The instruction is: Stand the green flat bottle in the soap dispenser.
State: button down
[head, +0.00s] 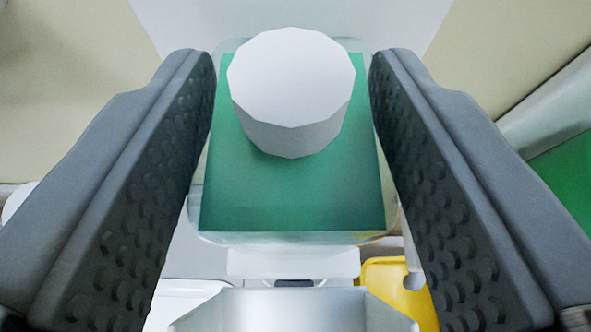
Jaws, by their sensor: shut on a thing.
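The green flat bottle (292,195) is between the two dark grey fingers of my gripper (292,95), which is shut on it. I look down on its white many-sided cap and green top face, with a clear rim around the green. The finger pads sit along its left and right sides. The bottle hides most of what is below it. A white block-like part (293,262) shows just under its near edge; I cannot tell if this is the soap dispenser, or whether the bottle touches it.
A yellow object (400,285) shows low, right of centre, partly behind the right finger. A pale edge with a green area (568,180) lies at the far right. A white rounded thing (17,202) is at the left edge. Beige surfaces fill both upper corners.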

aim_at(293, 251)
jog(key=shift+f, duration=1.6)
jog(key=shift+f, duration=0.1)
jog(key=c, duration=0.8)
grip_release()
jog(key=shift+o, duration=0.2)
jog(key=v, duration=1.2)
